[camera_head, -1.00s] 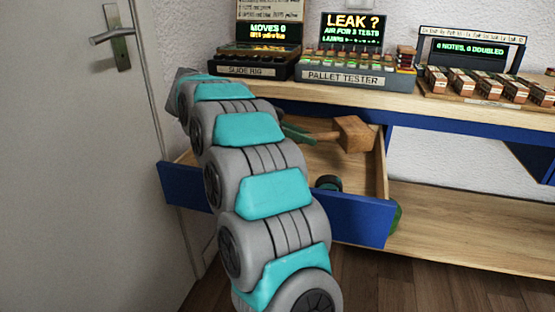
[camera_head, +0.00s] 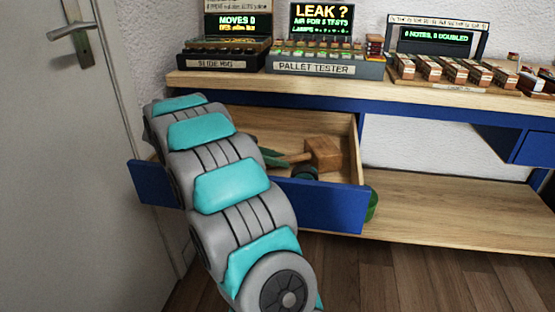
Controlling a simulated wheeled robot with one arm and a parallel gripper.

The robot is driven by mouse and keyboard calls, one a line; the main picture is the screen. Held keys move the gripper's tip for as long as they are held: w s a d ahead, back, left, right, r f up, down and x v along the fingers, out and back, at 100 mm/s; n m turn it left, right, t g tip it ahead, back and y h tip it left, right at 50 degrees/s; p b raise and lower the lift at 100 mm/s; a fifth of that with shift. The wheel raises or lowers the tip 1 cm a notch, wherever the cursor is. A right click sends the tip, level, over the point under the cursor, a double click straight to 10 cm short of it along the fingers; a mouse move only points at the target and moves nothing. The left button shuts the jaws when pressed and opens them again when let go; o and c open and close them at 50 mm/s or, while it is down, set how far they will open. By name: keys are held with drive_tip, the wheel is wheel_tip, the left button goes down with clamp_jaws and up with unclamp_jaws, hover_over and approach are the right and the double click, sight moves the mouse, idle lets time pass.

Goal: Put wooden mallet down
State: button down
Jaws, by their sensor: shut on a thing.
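The wooden mallet (camera_head: 323,154) has a blocky brown head, with its handle pointing left toward my gripper (camera_head: 274,157). My gripper is shut on the handle, mostly hidden behind my arm. The mallet is low inside the open drawer (camera_head: 330,205), which has a blue front and pale wooden walls. I cannot tell whether the mallet touches the drawer floor. A dark round thing (camera_head: 305,172) is in the drawer, just in front of the mallet head.
The bench top (camera_head: 420,98) above the drawer holds the slide rig (camera_head: 230,62), the pallet tester (camera_head: 315,68) and a rack of small blocks (camera_head: 450,75). A door (camera_head: 60,160) stands at left.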

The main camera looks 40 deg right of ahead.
drive_tip(key=c, duration=0.5)
unclamp_jaws()
drive_tip(key=shift+a, duration=0.1)
drive_tip(key=v, duration=1.2)
